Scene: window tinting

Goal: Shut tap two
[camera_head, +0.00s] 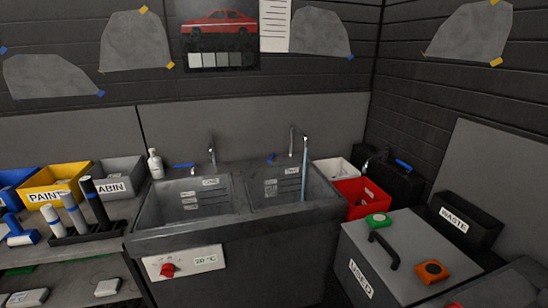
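A double sink (180,237) stands against the back wall. The left tap (211,150) has a blue lever (184,165) beside it, and no stream shows under it. A thin pale blue stream (304,168), which looks like running water, falls into the right basin (265,188). Small labels sit on the basins' back walls; they are too small to read surely, so I cannot confirm which tap is numbered two. Neither of my grippers is in view.
A third tap with a blue lever (403,164) is at the right wall. A white bottle (155,164) stands at the sink's back left. A red bin (361,198) and a grey "USED" box (395,255) are on the right. A shelf with bins and tools is left.

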